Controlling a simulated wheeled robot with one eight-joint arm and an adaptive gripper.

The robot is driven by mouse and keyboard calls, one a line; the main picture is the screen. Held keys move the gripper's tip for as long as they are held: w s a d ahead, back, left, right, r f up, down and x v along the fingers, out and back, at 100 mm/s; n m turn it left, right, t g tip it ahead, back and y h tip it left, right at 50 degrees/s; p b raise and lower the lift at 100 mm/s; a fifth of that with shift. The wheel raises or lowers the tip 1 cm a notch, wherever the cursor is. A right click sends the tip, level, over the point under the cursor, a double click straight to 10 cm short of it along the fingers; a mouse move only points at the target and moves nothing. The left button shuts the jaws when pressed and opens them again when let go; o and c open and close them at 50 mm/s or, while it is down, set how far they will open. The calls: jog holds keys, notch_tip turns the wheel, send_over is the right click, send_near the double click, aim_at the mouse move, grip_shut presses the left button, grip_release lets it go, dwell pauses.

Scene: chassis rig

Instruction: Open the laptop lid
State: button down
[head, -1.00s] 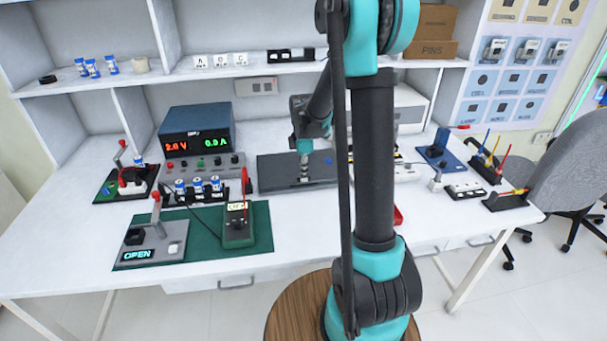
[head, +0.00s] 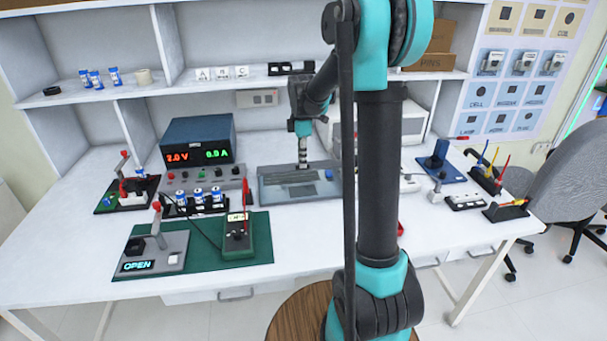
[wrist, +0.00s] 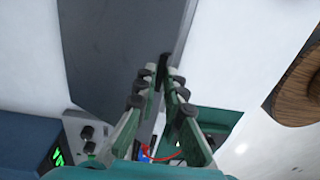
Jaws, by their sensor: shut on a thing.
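The grey laptop (head: 275,193) lies on the white bench, right of the power supply. Its base with a darker keyboard area shows in the head view. The lid (wrist: 118,45) fills the upper middle of the wrist view as a long dark grey panel. It looks partly raised, but its exact angle is hard to tell. My gripper (head: 303,163) is above the laptop, pointing down, with its fingers closed together. In the wrist view my gripper (wrist: 162,75) has its fingertips at the panel's right edge, shut on the lid; the contact is small and partly hidden.
The power supply (head: 200,143) with lit digits stands close on the left. A green mat (head: 205,258) with a meter and a switch stand lies front left. Right of my arm are a blue device (head: 440,165) and tool racks. A shelf (head: 230,80) runs above the back.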

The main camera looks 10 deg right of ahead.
jog(key=w+r, duration=0.5)
jog(key=w, duration=0.2)
jog(key=shift+w+r, duration=0.15)
jog(key=c, duration=1.9)
grip_release()
jog(key=w, duration=0.1)
jog(key=w+r, duration=0.1)
jog(key=w, duration=0.3)
jog(key=shift+w+r, duration=0.25)
jog(key=shift+r, duration=0.1)
jog(key=shift+o, duration=1)
jog(key=shift+w, duration=0.3)
jog(key=shift+c, duration=0.2)
jog(key=shift+w+f, duration=0.1)
grip_shut()
jog(key=shift+w+r, duration=0.15)
jog(key=shift+w, duration=1)
jog(key=shift+w+r, duration=0.15)
jog(key=shift+w, duration=0.95)
